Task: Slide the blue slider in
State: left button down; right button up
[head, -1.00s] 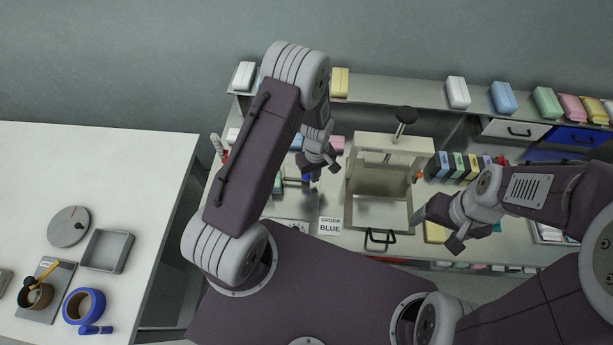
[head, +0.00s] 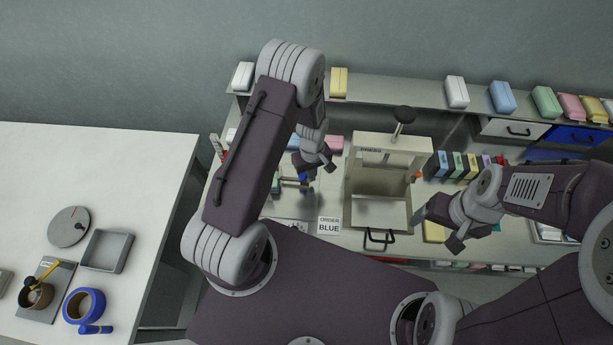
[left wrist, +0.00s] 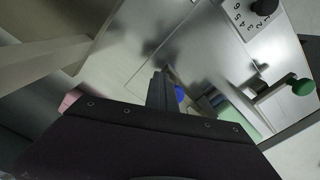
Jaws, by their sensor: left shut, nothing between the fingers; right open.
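A small blue piece, probably the blue slider's knob (head: 303,177), shows at my left gripper in the head view, mostly hidden by the gripper. It also shows as a blue patch beside the fingers in the left wrist view (left wrist: 179,93). My left gripper (head: 314,170) is shut and empty, right by the blue piece; I cannot tell whether they touch. Its fingers also show in the left wrist view (left wrist: 161,90). My right gripper (head: 437,232) is open and empty, right of the press box. The order card (head: 329,226) reads "ORDER BLUE".
A beige press (head: 385,150) with a black knob stands right of my left gripper. A green knob (left wrist: 302,86) and a black dial (left wrist: 264,6) with numbers show in the left wrist view. Coloured blocks line the back shelf (head: 420,96). A white table (head: 130,165) stands left.

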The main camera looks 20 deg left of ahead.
pick_arm(q)
jog(key=shift+d, duration=0.1)
pick_arm(e)
jog(key=shift+a, duration=0.15)
pick_arm(q)
jog(key=shift+d, duration=0.15)
pick_arm(e)
jog(key=shift+a, duration=0.2)
pick_arm(q)
jog(key=shift+d, duration=0.15)
pick_arm(e)
jog(key=shift+d+r, duration=0.1)
jog(key=shift+d, duration=0.05)
pick_arm(q)
notch_tip(320, 180, up, 8)
jog(key=p, duration=0.6)
pick_arm(e)
notch_tip(320, 180, up, 6)
jog(key=shift+r, duration=0.2)
pick_arm(q)
jog(key=shift+w, duration=0.1)
